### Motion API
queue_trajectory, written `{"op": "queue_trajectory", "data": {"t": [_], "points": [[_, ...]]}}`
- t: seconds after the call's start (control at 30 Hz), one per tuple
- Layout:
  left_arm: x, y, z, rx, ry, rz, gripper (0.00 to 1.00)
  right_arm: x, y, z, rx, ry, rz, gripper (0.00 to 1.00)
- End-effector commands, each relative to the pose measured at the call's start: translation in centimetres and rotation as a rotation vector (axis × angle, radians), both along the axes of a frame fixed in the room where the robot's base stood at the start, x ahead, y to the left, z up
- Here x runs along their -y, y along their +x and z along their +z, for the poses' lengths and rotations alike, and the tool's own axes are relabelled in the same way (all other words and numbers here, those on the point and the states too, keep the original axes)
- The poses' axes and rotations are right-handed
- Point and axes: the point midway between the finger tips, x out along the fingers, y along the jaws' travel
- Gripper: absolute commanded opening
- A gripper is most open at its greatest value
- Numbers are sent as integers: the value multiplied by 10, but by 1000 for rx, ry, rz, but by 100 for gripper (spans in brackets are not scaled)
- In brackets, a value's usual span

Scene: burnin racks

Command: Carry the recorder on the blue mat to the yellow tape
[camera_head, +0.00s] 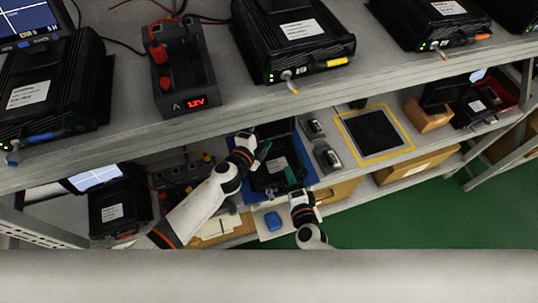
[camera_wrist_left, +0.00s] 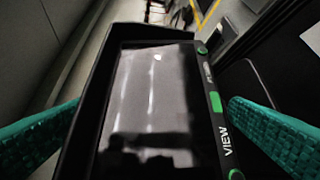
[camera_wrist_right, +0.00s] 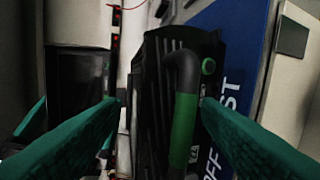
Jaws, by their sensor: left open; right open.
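The black recorder (camera_head: 272,172) with a white label sits on the blue mat (camera_head: 309,168) on the lower shelf. In the left wrist view the green fingers of my left gripper (camera_wrist_left: 153,108) stand open on either side of a dark screen marked VIEW. In the right wrist view my open right gripper (camera_wrist_right: 160,106) has its fingers on either side of a black handle with a green grip (camera_wrist_right: 184,128). Whether any finger touches is unclear. In the head view my arms partly hide the recorder.
Two small grey boxes (camera_head: 327,157) stand between the mat and the tape. A wooden block (camera_head: 428,115) is right of the tape. A blue item (camera_head: 273,221) lies at the front.

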Motion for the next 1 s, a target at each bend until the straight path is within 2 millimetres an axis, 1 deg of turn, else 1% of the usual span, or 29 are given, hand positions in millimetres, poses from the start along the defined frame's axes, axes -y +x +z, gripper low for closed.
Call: {"op": "queue_trajectory", "data": {"t": [0.2,0.23,0.47,0.5,0.57,0.7,0.73,1.0], "points": [[0,0,0,0,0,0,100,0,0,0,0,0,0,58],[0,0,0,0,0,1,97,0,0,0,0,0,0,55],[0,0,0,0,-1,0,59,0,0,1,2,1,0,17],[0,0,0,-1,0,0,53,0,1,1,2,1,0,11],[0,0,0,-1,0,-1,43,0,1,1,3,1,-1,1],[1,-1,0,-1,0,-2,20,0,1,1,3,1,-1,0],[1,-1,0,-1,0,-2,17,0,1,1,3,1,-1,0],[2,-2,0,0,0,-5,17,0,2,2,4,0,-1,0]]}}
